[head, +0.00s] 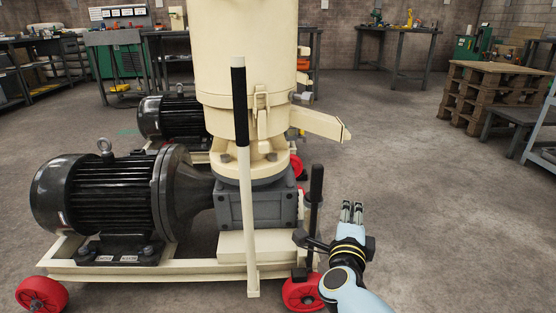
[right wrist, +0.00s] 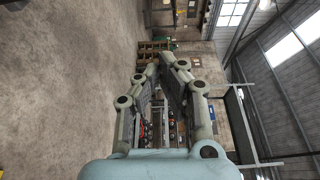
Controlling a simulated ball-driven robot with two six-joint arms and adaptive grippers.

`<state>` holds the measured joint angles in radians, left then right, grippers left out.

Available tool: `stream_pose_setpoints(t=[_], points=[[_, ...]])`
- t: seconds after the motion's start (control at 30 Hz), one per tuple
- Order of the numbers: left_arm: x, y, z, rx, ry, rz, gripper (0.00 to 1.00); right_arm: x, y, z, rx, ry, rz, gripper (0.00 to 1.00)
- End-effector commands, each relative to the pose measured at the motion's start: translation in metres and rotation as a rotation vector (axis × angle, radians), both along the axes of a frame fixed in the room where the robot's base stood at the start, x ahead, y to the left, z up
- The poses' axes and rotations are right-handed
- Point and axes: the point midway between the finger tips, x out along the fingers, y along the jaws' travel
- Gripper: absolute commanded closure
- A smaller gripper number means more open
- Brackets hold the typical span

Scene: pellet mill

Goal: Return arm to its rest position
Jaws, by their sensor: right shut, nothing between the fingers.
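My right gripper (head: 351,207) is at the lower right of the head view, at the end of my light blue arm, pointing away from me. Its fingers are shut and hold nothing. In the right wrist view the gripper (right wrist: 163,62) shows its fingers converging at the tips, with the floor and hall beyond. It is to the right of the cream pellet mill (head: 240,75), apart from the mill's spout (head: 320,122). My left gripper is not in view.
A black-gripped lever (head: 247,200) stands in front of the mill. A black motor (head: 105,195) sits on the wheeled frame with a red wheel (head: 303,293) near my right arm. Wooden pallets (head: 490,95) stand at the right. Floor right of the mill is clear.

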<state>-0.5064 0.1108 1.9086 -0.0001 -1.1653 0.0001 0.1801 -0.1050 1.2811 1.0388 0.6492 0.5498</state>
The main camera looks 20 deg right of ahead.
Motion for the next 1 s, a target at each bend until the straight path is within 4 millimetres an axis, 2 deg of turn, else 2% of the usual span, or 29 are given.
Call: stream_pose_setpoints(t=[0.03, 0.17, 0.27, 0.3, 0.37, 0.57, 0.67, 0.7, 0.8, 0.9, 1.0], points=[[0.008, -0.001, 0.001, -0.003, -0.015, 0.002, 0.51, -0.001, 0.000, -0.001, 0.000, 0.002, 0.000, 1.00], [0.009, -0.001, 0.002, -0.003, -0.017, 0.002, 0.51, -0.021, -0.003, -0.021, -0.006, 0.044, 0.000, 1.00], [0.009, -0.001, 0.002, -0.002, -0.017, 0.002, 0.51, -0.057, -0.013, -0.045, -0.035, 0.103, 0.004, 1.00], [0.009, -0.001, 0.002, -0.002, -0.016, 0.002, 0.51, -0.077, -0.016, -0.053, -0.071, 0.134, 0.031, 1.00], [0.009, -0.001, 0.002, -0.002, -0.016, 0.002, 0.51, -0.101, -0.008, -0.064, -0.146, 0.214, 0.140, 1.00], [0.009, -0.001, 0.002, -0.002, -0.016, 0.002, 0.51, -0.176, 0.044, -0.110, -0.463, 0.579, 0.627, 1.00], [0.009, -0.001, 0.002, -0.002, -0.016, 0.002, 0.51, -0.228, 0.061, -0.135, -0.634, 0.800, 0.879, 1.00], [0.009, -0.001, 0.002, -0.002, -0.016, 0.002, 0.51, -0.248, 0.063, -0.144, -0.698, 0.886, 0.968, 1.00], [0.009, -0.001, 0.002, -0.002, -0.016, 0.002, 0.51, -0.292, 0.061, -0.158, -0.826, 1.072, 1.147, 1.00], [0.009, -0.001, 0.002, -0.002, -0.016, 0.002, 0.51, -0.324, 0.051, -0.163, -0.918, 1.223, 1.274, 1.00], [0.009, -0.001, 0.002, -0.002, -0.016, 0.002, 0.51, -0.346, 0.040, -0.163, -0.986, 1.350, 1.370, 1.00]])
